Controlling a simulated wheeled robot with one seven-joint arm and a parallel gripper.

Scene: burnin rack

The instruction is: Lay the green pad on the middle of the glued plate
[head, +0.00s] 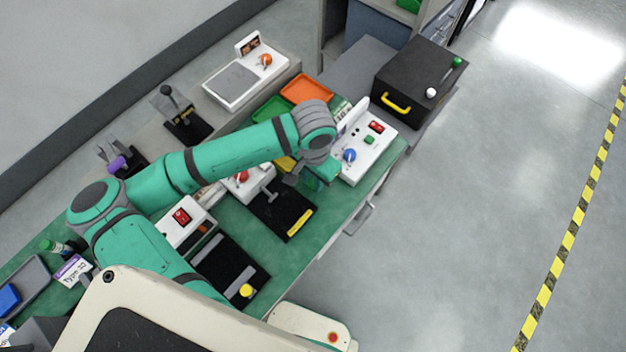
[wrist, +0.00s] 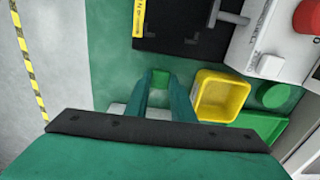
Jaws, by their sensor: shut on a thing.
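My gripper (wrist: 161,88) is shut on a small green pad (wrist: 160,77), which shows between the fingertips in the wrist view. In the head view my gripper (head: 325,172) is over the green bench, and the pad cannot be made out there. A black fixture (head: 272,207) with a grey lever and a yellow strip lies beside my gripper. Its black base (wrist: 190,42) shows at the top of the wrist view, with light corner marks. The pad is apart from this base in the wrist picture. I cannot tell which surface is the glued plate.
A yellow bin (wrist: 221,95) stands right of my fingers in the wrist view, near a green round thing (wrist: 273,95). A white box with a blue knob (head: 368,143) stands right of my gripper. A black case (head: 413,75) stands farther back. Open floor lies right of the bench.

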